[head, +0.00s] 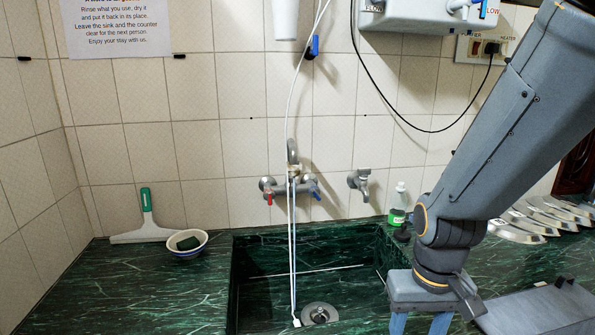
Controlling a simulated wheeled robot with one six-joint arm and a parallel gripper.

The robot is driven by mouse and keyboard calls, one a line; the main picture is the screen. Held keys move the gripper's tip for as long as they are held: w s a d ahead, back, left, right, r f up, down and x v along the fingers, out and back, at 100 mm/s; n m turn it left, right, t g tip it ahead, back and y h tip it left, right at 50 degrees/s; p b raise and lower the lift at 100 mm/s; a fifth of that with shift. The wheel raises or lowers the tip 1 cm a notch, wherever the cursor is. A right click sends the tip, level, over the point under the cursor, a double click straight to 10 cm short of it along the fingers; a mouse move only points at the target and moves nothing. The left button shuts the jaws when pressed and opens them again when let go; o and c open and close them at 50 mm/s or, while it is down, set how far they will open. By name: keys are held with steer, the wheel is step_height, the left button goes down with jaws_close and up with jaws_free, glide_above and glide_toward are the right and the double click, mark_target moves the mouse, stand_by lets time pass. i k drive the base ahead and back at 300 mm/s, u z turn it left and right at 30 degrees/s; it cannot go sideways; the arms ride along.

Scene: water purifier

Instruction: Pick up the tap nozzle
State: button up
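A thin white tube (292,240) hangs down past the wall tap and into the green sink (232,290). A small white end piece (296,322), which looks like the tap nozzle, is at its lower end beside the drain (319,313). I cannot tell if it touches the sink floor. My gripper (418,326) is at the bottom, right of the sink and of this end piece, pointing down. Its two blue fingers are apart and nothing shows between them. Their tips are cut off by the picture's lower edge.
A mixer tap (290,187) and a single tap (360,182) stick out from the wall. A bowl with a sponge (187,242) and a squeegee (144,229) are left of the sink.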

mark_target(293, 170)
steer(key=u, duration=0.4)
steer(key=k, duration=1.1)
steer(key=u, duration=1.25)
steer(key=i, duration=1.3)
steer(key=z, duration=0.8)
